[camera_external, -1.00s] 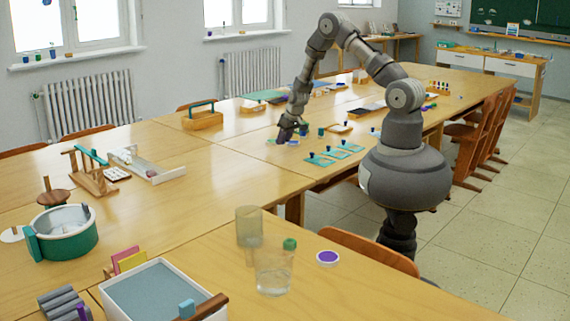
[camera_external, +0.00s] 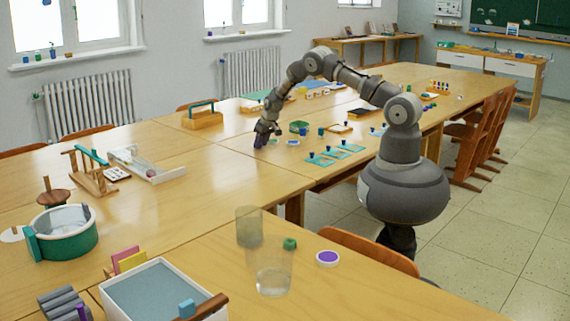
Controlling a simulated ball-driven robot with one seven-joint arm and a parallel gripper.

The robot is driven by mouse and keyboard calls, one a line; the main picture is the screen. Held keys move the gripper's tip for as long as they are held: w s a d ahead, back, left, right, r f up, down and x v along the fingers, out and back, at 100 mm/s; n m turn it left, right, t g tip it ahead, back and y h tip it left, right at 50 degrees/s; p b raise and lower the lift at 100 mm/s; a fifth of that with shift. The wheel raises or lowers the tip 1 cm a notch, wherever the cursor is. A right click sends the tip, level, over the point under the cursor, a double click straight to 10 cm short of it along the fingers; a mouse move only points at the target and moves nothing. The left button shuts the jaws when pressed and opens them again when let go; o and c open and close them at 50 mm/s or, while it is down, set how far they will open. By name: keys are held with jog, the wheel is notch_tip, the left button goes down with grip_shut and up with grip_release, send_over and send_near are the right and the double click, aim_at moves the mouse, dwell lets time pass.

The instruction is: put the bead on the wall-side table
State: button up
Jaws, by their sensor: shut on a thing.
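My gripper (camera_external: 262,139) is over the long wooden table (camera_external: 215,165), left of the green tray. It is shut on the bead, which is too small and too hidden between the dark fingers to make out. I cannot tell how far the fingertips are above the tabletop. A narrow wooden table (camera_external: 382,37) stands against the back wall, far behind my arm. Another table with white drawers (camera_external: 500,66) stands under the green board at the right. I cannot tell which of these is the wall-side table.
A green tray (camera_external: 299,127) and teal cards with blue knobs (camera_external: 320,160) lie near my gripper. A wooden carrier (camera_external: 202,119) and a white tray (camera_external: 150,166) are to the left. Glasses (camera_external: 273,270) stand in front. Chairs (camera_external: 478,140) line the right side.

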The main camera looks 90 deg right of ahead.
jog(key=shift+f, duration=0.1)
jog(key=o, duration=1)
jog(key=p+v, duration=0.4)
jog(key=v, duration=0.8)
